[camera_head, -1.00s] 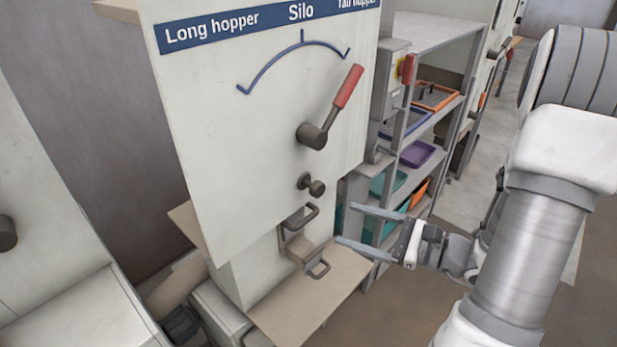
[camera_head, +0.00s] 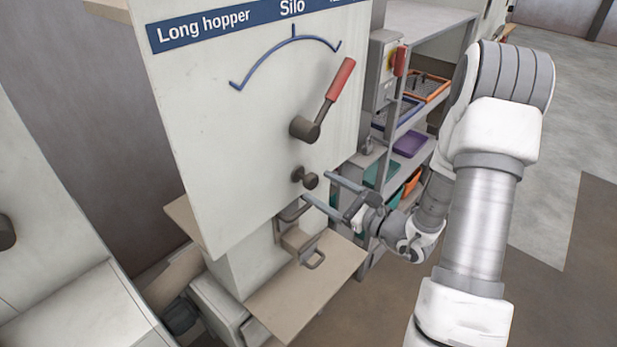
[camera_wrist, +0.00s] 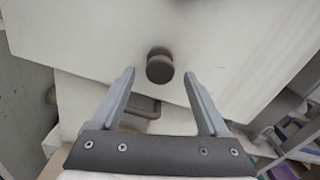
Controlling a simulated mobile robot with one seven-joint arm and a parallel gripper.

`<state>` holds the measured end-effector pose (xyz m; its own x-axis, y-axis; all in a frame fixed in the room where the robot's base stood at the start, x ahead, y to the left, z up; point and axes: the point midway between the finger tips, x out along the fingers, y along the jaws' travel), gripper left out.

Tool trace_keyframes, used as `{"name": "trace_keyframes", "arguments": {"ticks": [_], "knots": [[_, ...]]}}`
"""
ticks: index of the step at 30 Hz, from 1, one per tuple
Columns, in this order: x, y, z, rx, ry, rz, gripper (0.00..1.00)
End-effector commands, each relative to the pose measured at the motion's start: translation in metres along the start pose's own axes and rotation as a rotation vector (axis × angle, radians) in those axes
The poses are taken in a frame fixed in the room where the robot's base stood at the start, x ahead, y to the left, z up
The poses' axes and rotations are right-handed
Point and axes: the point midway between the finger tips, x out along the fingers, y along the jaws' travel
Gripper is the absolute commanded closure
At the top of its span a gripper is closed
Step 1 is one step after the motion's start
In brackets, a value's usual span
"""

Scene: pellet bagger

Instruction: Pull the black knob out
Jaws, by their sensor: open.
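The black knob (camera_head: 306,177) sticks out of the white panel (camera_head: 250,120), below the lever with the red handle. In the wrist view the knob (camera_wrist: 159,67) is round and dark, a little beyond the fingertips and roughly centred between them. My gripper (camera_head: 317,186) is open and empty, just in front of and to the right of the knob in the head view. Its two fingers also show in the wrist view (camera_wrist: 159,80), one on each side of the knob's line. I see no contact with the knob.
The red-handled lever (camera_head: 337,90) stands above the knob. A metal handle (camera_head: 292,208) and a latch (camera_head: 308,250) sit below it, above a beige shelf (camera_head: 310,285). A rack with coloured trays (camera_head: 408,143) stands to the right, behind my arm.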

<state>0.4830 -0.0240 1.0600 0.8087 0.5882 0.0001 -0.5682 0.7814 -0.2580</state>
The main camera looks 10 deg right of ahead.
Motion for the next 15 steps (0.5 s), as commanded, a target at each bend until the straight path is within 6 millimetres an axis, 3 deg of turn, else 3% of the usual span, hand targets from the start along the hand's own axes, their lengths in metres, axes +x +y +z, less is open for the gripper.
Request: {"name": "trace_keyframes", "arguments": {"ticks": [6,15], "knots": [[0.035,0.000,0.001,-0.001,0.000,0.002,0.22],[0.049,0.000,0.000,-0.001,0.000,0.000,0.22]]}}
